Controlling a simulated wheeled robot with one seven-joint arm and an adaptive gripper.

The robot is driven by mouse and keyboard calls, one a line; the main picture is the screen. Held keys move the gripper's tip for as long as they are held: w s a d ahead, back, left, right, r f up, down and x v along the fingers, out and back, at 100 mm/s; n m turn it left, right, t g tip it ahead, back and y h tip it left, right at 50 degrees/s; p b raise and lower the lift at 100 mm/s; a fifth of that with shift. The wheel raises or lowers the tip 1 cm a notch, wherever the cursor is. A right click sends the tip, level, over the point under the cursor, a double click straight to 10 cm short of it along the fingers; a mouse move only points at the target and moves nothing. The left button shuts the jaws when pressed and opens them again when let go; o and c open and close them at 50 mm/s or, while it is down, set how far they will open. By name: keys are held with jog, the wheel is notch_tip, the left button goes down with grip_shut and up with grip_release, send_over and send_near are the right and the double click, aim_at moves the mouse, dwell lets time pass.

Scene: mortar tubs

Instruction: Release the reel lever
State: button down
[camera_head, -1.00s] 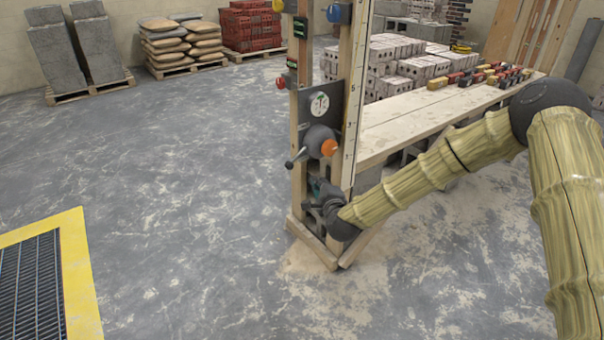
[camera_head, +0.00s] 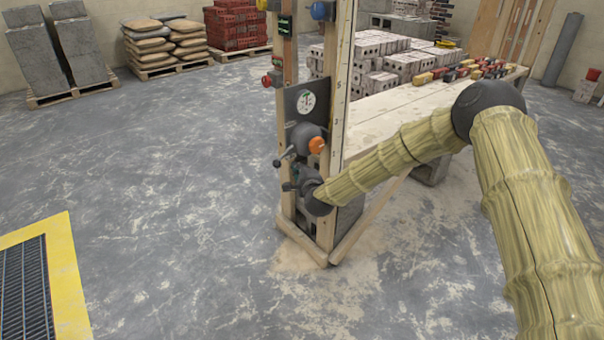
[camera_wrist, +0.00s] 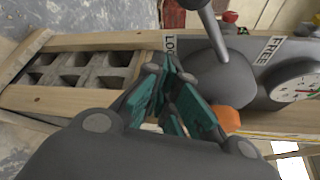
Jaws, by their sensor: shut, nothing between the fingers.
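The reel (camera_head: 305,139) is a dark grey round housing with an orange knob (camera_head: 316,145), low on a wooden post. Its lever (camera_head: 283,158) is a short rod with a dark ball end, pointing left and down. In the wrist view the lever (camera_wrist: 208,18) rises from the reel (camera_wrist: 222,75) between a partly hidden label starting "LO" (camera_wrist: 169,45) and a "FREE" label (camera_wrist: 270,50). My gripper (camera_head: 291,186), with teal fingers (camera_wrist: 180,85), is shut and empty just below the reel and lever. It appears apart from the lever; contact with the housing is unclear.
A dial plate (camera_head: 306,102) sits above the reel. A long wooden bench (camera_head: 390,110) with blocks behind it stands to the right. A yellow-edged floor grate (camera_head: 62,270) lies at the lower left. The floor left of the post is open.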

aim_at(284, 155)
jog(key=shift+s+a+r, duration=0.25)
jog(key=shift+a, duration=0.3)
jog(key=shift+s+a+r, duration=0.25)
jog(key=shift+s+a, duration=0.05)
jog(key=shift+a, duration=0.25)
jog(key=shift+s+a+r, duration=0.25)
jog(key=shift+a, duration=0.3)
